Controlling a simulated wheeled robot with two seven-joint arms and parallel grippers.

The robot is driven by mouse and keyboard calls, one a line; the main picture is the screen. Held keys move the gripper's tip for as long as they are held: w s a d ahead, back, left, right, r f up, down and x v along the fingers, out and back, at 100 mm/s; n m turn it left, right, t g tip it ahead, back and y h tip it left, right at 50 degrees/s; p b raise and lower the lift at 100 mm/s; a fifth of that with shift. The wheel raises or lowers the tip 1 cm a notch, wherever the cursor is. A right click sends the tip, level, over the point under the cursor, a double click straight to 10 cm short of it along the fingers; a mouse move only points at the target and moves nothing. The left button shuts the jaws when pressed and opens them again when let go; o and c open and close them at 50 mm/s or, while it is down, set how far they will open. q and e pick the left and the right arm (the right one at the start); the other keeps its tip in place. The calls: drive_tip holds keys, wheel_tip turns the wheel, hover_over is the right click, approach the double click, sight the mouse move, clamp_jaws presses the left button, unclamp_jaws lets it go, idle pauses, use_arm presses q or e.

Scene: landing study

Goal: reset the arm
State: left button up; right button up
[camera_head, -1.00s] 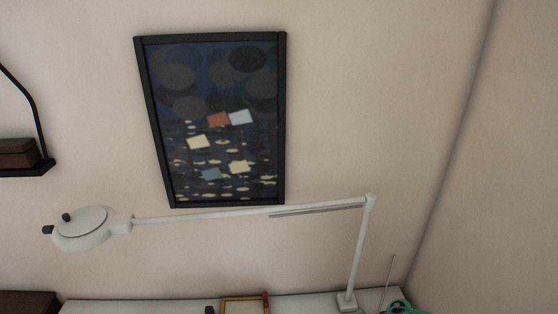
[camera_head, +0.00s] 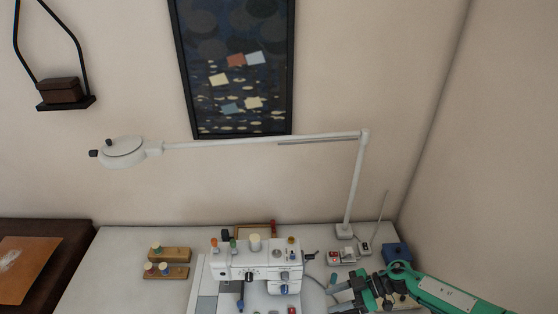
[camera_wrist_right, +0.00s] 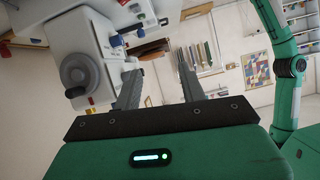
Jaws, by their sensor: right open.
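My right arm, green, comes in from the lower right in the head view. Its gripper (camera_head: 342,294) is over the right part of the white table, just right of a white sewing machine (camera_head: 250,262). In the right wrist view the two grey fingers of the right gripper (camera_wrist_right: 160,84) stand apart with nothing between them. The sewing machine also shows there, with its dark handwheel (camera_wrist_right: 82,76) at the left, close to the fingers. I cannot tell whether they touch it. My left gripper is not in view.
A white lamp (camera_head: 358,185) with a long arm reaches over the table (camera_head: 115,262). Wooden spool holders (camera_head: 168,272) lie at the left. A blue box (camera_head: 397,252) stands near the right wall, behind my arm. A shelf (camera_head: 66,103) and a picture (camera_head: 235,75) hang on the wall.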

drive_tip(key=w+a+r+m+t, duration=0.4)
drive_tip(key=a+r+m+t, duration=0.2)
drive_tip(key=a+r+t, duration=0.5)
drive_tip(key=s+d+f+m+h, duration=0.1)
drive_tip(key=s+d+m+h, duration=0.85)
drive_tip(key=d+h, duration=0.25)
drive_tip(key=s+d+f+g, duration=0.1)
drive_tip(key=s+d+g, duration=0.2)
drive_tip(key=s, duration=0.5)
drive_tip(key=s+d+f+g, duration=0.1)
drive_tip(key=s+d+g, duration=0.25)
drive_tip(key=s, duration=0.55)
wheel_tip(320, 180, down, 35)
drive_tip(key=a+g+b, duration=0.1)
drive_tip(key=b, duration=0.5)
use_arm(q)
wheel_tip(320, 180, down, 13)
drive_tip(key=b, duration=0.6)
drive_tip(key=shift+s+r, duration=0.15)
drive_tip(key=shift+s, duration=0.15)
use_arm(e)
drive_tip(key=s+d+f+g, duration=0.1)
drive_tip(key=s+f, duration=0.8)
drive_tip(key=f, duration=0.4)
drive_tip(key=s+d+f, duration=0.2)
drive_tip(key=s+f, duration=0.8)
drive_tip(key=f, duration=0.4)
drive_tip(key=shift+d+g+h, duration=0.25)
drive_tip(key=shift+g+h, duration=0.1)
drive_tip(key=shift+h, duration=0.05)
